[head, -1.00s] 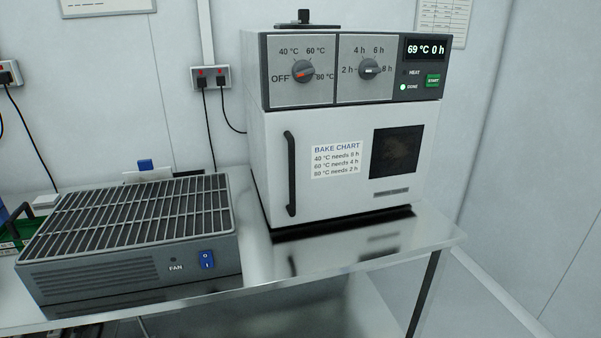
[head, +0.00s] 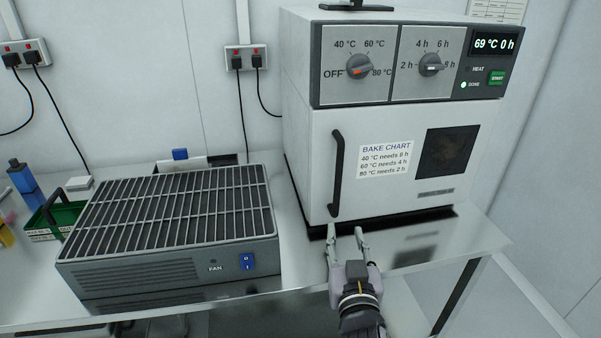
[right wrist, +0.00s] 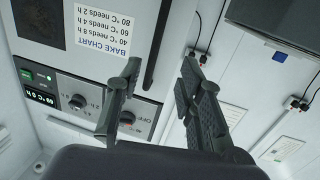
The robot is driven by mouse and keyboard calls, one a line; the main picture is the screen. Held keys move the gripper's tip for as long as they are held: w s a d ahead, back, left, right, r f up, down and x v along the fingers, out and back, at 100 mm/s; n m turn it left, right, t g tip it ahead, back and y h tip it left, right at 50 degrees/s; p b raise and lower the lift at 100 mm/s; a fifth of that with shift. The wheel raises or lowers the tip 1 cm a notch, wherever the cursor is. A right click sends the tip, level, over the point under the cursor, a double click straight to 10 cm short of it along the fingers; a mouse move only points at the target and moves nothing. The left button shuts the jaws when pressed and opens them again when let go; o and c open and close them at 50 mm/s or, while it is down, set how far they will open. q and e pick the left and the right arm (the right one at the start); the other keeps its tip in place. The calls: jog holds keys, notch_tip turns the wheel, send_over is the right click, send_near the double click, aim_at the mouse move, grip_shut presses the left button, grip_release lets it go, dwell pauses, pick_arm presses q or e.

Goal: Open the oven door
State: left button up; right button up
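The oven (head: 300,150) stands on the metal bench with its white door (head: 400,195) shut. The door's black vertical handle (head: 336,175) is on its left side. The handle also shows as a dark bar in the right wrist view (right wrist: 158,45). My right gripper (head: 345,231) is in front of the oven, just below the handle's lower end, with its fingers pointing toward the door. In the right wrist view its two fingers (right wrist: 160,75) are apart with nothing between the tips. My left gripper is not in view.
A grey fan unit (head: 170,210) with a wire grille stands left of the oven. A green bin (head: 62,218) and small bottles are at the far left. The bench's front edge (head: 300,290) runs under my right arm.

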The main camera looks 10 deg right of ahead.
aim_at(339, 184)
jog(key=w+d+p, duration=0.1)
jog(key=w, duration=0.4)
jog(key=w+d+r+p, duration=0.1)
jog(key=w, duration=0.5)
jog(key=w+p, duration=0.1)
jog(key=w, duration=0.5)
jog(key=shift+d+r+p, duration=0.35)
jog(key=shift+d+p, duration=0.05)
jog(key=shift+c, duration=0.5)
grip_shut()
